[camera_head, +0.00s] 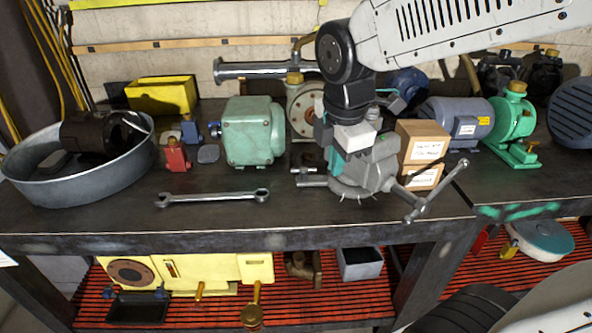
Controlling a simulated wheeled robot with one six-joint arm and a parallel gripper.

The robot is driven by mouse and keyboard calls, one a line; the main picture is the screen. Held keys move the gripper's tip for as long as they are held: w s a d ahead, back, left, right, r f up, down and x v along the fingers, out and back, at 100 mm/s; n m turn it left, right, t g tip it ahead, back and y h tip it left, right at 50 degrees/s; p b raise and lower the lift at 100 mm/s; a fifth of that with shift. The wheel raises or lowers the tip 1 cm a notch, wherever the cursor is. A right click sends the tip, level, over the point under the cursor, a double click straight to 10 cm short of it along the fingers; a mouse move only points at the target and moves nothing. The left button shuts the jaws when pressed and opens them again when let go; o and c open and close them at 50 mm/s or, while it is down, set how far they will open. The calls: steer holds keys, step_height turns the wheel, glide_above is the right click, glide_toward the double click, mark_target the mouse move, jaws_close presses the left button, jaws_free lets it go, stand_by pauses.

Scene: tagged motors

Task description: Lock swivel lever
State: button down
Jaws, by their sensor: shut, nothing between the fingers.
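A grey bench vise (380,165) stands near the front edge of the dark workbench (110,222). A long metal handle (436,190) slants up to the right at its front. A short metal bar (311,181) shows low on its left side. I cannot tell for sure which part is the swivel lever. My gripper (352,143) hangs from above, over and in front of the vise. It is shut with nothing held. Its fingertips blend with the vise body, so I cannot tell whether they touch it.
A double-ended wrench (212,199) lies left of the vise. A green gearbox (249,137) stands behind the wrench, and a metal basin (90,190) is at far left. Cardboard boxes (421,143) stand close right of the vise, with motors beyond. The front left bench strip is clear.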

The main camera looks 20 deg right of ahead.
mark_target(304, 173)
steer(key=w+a+f+n, duration=0.1)
steer(key=w+f+n, duration=0.1)
steer(key=w+n, duration=0.3)
steer(key=w+a+f+n, duration=0.2)
steer(key=w+n, duration=0.3)
steer(key=n, duration=0.4)
steer(key=shift+w+a+t, duration=0.2)
steer(key=shift+a+t, duration=0.05)
steer(key=shift+t, duration=0.05)
steer(key=x, duration=1)
steer(key=shift+w+f, duration=0.1)
steer(key=shift+f, duration=0.1)
steer(key=shift+w+d+r, duration=0.25)
steer(key=shift+w, duration=0.35)
steer(key=shift+w+d+r, duration=0.2)
steer(key=shift+w+r, duration=0.05)
steer(key=shift+w, duration=0.4)
steer(key=shift+w+d+r, duration=0.15)
steer(key=shift+w+d, duration=0.05)
steer(key=shift+w, duration=0.4)
steer(key=shift+d, duration=0.1)
